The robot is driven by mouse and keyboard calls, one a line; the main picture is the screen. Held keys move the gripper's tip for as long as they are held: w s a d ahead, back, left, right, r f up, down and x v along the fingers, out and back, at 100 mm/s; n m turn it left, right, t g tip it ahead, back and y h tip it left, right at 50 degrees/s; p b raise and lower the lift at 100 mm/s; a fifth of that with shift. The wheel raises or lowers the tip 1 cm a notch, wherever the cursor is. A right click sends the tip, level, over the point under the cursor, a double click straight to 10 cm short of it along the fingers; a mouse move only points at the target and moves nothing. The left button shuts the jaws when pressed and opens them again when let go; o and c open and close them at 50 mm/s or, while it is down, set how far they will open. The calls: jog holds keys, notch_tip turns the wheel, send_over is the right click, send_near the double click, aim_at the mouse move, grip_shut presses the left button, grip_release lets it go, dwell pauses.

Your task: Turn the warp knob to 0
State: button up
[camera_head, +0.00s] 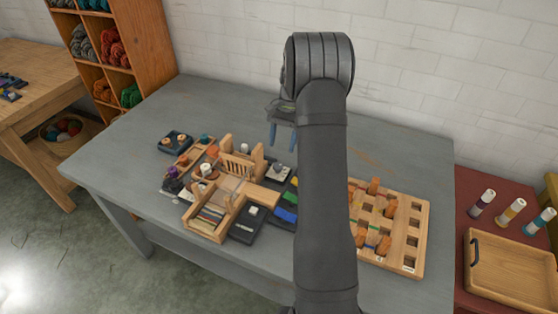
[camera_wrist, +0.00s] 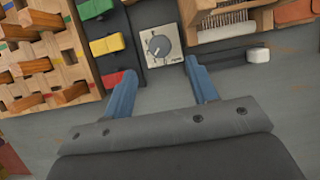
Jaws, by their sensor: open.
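The warp knob (camera_wrist: 160,46) is a round grey dial with a pointer on a light square plate with small marks. In the wrist view it lies beyond my gripper (camera_wrist: 160,67), roughly centred between the two blue fingertips. The fingers are apart with nothing between them, and they do not touch the knob. In the head view the knob plate (camera_head: 278,173) shows just left of my arm, with my open gripper (camera_head: 282,146) above the table near it. The lettering and the exact pointer reading are too small to read.
Green, yellow and red sliders (camera_wrist: 107,45) lie left of the knob. A wooden peg board (camera_wrist: 40,55) stands farther left. A wooden loom with a comb (camera_wrist: 228,20) and a white-ended lever (camera_wrist: 258,55) are on the right. Bare grey table lies below the fingers.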

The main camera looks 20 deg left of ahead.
aim_at(278, 165)
jog(key=x, duration=0.7)
jog(key=shift+f, duration=0.15)
jog(key=c, duration=0.9)
jog(key=shift+c, duration=0.3)
